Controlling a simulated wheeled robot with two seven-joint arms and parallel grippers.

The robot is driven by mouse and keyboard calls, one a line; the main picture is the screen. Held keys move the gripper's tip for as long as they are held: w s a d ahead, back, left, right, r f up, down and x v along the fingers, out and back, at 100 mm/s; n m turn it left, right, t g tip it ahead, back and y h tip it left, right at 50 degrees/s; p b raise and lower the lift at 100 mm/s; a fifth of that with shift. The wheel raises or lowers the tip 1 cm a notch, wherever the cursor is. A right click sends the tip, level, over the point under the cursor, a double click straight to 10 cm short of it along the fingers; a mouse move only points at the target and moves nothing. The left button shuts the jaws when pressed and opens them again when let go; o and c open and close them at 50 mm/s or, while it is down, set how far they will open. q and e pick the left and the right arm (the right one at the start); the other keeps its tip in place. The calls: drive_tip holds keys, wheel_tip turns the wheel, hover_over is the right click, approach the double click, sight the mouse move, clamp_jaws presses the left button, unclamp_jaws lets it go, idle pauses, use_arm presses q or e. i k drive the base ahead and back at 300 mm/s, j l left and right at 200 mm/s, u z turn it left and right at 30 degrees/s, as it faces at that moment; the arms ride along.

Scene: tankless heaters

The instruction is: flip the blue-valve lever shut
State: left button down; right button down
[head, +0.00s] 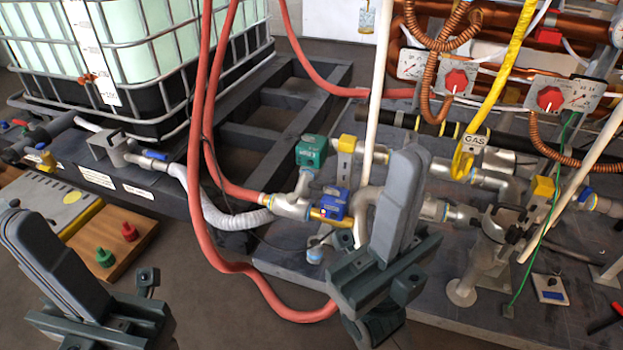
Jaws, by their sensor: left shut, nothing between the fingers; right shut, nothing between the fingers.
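A blue valve body (334,203) sits on the metal pipework in the middle of the head view, beside a green box (311,151). I cannot clearly make out its lever or which way it points. My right gripper (407,160) is shut and empty, upright just right of the blue valve, and appears apart from it. It hides part of the pipework behind it. My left gripper (16,226) is shut and empty at the lower left, well away from the blue valve. Another small blue handle (155,154) shows on the pipe at the left.
Red hoses (205,130) loop down left of the blue valve and pass low beneath it. A yellow gas hose (495,90) and pale pipes rise at the right. A caged tank (135,50) stands at the upper left. Open floor (220,310) lies between my grippers.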

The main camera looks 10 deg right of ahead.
sight(318, 186)
drive_tip(key=z, duration=0.35)
drive_tip(key=i+j+z, duration=0.15)
drive_tip(key=z, duration=0.3)
drive_tip(key=i+j+z, duration=0.1)
drive_tip(key=z, duration=0.35)
drive_tip(key=j+z, duration=0.45)
drive_tip(key=i+j+z, duration=0.1)
drive_tip(key=j+z, duration=0.2)
drive_tip(key=j, duration=0.7)
drive_tip(key=j+z, duration=0.25)
drive_tip(key=j, duration=1.3)
